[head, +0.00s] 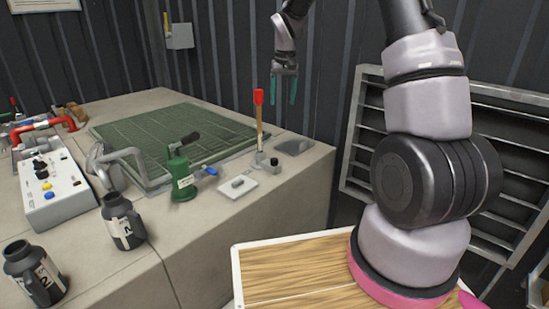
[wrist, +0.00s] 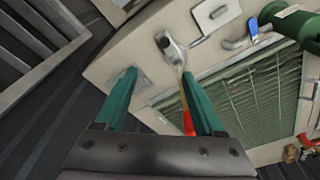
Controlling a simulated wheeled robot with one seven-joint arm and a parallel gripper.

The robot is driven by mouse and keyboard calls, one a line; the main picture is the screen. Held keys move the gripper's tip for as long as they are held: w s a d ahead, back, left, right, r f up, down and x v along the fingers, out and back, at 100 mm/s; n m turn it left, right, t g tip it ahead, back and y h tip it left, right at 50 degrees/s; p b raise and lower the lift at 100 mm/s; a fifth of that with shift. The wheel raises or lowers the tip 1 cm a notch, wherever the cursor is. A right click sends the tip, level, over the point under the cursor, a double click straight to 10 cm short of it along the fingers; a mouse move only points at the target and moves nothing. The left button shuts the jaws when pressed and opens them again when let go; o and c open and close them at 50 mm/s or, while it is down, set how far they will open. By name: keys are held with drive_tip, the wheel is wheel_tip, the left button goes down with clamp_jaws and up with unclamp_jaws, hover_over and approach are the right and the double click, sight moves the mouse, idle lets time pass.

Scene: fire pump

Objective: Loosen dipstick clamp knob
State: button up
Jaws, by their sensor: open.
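The dipstick (head: 259,120) stands upright near the bench's right end, with a red top and a wooden-coloured shaft. Its grey clamp (head: 262,162) is at its foot, with a small dark clamp knob (head: 274,162) on the right side. In the wrist view the clamp knob (wrist: 163,42) shows beyond the fingertips, and the dipstick's red end (wrist: 188,122) shows close to the right finger. My gripper (head: 285,100) hangs in the air above and right of the dipstick, green fingers apart and nothing between them. The wrist view also shows my gripper (wrist: 160,74) open.
A white plate with a handle (head: 238,186) and a green pump body (head: 182,176) with a blue lever stand left of the clamp. A green grid panel (head: 165,140) lies behind. Black bottles (head: 122,222) and a control box (head: 52,188) are farther left.

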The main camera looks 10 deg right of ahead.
drive_tip(key=g, duration=0.2)
hover_over(274, 159)
wheel_tip(274, 159, down, 15)
drive_tip(key=shift+n, duration=0.4)
wheel_tip(274, 159, down, 11)
drive_tip(key=shift+f, duration=0.15)
clamp_jaws()
